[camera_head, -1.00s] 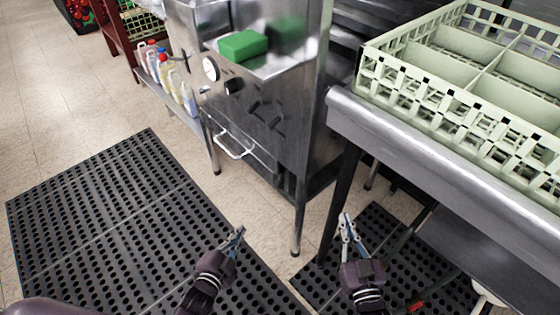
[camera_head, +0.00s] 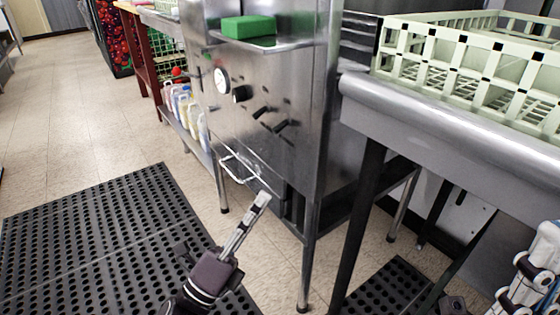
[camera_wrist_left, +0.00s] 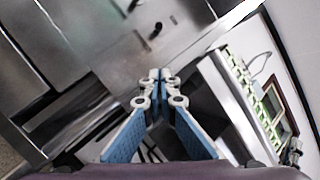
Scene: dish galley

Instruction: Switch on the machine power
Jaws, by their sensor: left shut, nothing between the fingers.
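The steel machine (camera_head: 270,150) stands at the centre of the head view. Its front has a round white dial (camera_head: 221,80), a black knob (camera_head: 241,93) and two dark levers (camera_head: 270,118) to the right. A white handle (camera_head: 240,168) is lower down. My left gripper (camera_head: 263,197) is shut and empty, in front of and below the machine's front, pointing up toward it. In the left wrist view its fingertips (camera_wrist_left: 160,75) are together, with the steel front and a dark lever (camera_wrist_left: 155,30) beyond. Pale jointed parts at the right edge seem to be my right gripper (camera_head: 530,268); its fingertips are unclear.
A green block (camera_head: 248,27) rests on the machine's ledge. A steel counter (camera_head: 440,120) with a pale green rack (camera_head: 450,62) stands right. Bottles (camera_head: 185,108) line a low shelf left. Black perforated mats (camera_head: 90,235) cover part of the floor.

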